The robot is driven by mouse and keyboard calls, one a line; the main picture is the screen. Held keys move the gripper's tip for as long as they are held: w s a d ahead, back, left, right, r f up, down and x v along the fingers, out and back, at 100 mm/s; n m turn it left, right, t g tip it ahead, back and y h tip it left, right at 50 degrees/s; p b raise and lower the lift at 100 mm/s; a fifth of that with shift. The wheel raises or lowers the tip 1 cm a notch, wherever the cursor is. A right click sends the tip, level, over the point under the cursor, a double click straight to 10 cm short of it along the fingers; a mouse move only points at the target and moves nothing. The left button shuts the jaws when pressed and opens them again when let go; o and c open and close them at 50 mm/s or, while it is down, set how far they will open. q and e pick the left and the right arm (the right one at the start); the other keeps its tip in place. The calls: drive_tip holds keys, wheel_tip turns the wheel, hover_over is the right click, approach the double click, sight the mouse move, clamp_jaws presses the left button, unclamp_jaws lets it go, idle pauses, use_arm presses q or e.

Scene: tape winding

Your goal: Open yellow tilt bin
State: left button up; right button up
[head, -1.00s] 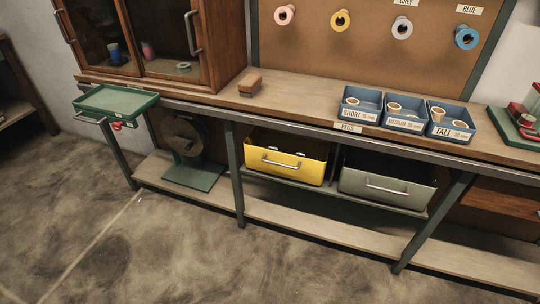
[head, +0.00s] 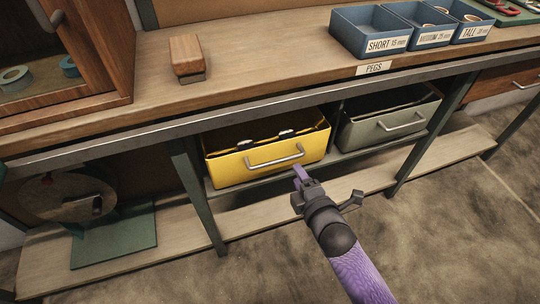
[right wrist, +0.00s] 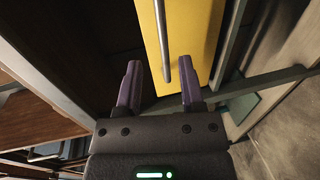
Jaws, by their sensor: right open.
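The yellow tilt bin (head: 226,165) hangs under the workbench, with a silver bar handle (head: 274,163) across its front. It stands upright in its place, and its open top shows some small pale pieces inside. My right gripper (head: 299,175) is in front of the bin, just below and to the right of the handle. In the right wrist view the two purple fingers (right wrist: 161,90) are apart and empty, with the handle (right wrist: 167,55) and the yellow front (right wrist: 198,30) just beyond them. The handle lies ahead of the gap, and I cannot tell whether anything touches. My left gripper is not in view.
A grey-green bin (head: 370,135) sits right of the yellow one. A green table leg (head: 196,195) stands to the left, and a lower shelf (head: 265,222) runs below. The bench top holds a wooden block (head: 186,55) and blue peg trays (head: 365,32).

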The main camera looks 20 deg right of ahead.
sight(287, 157)
drive_tip(key=w+b, duration=0.1)
drive_tip(key=w, duration=0.1)
drive_tip(key=w+f+b, duration=0.1)
drive_tip(key=w, duration=0.2)
drive_tip(key=w+f+b, duration=0.1)
drive_tip(key=w+b, duration=0.1)
drive_tip(key=shift+w+f, duration=0.1)
drive_tip(key=shift+w, duration=0.25)
drive_tip(key=shift+c, duration=0.6)
clamp_jaws()
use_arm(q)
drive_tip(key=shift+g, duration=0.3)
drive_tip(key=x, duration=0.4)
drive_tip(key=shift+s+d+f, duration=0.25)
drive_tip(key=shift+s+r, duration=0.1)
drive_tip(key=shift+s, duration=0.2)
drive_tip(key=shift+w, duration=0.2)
use_arm(e)
drive_tip(key=shift+a, duration=0.1)
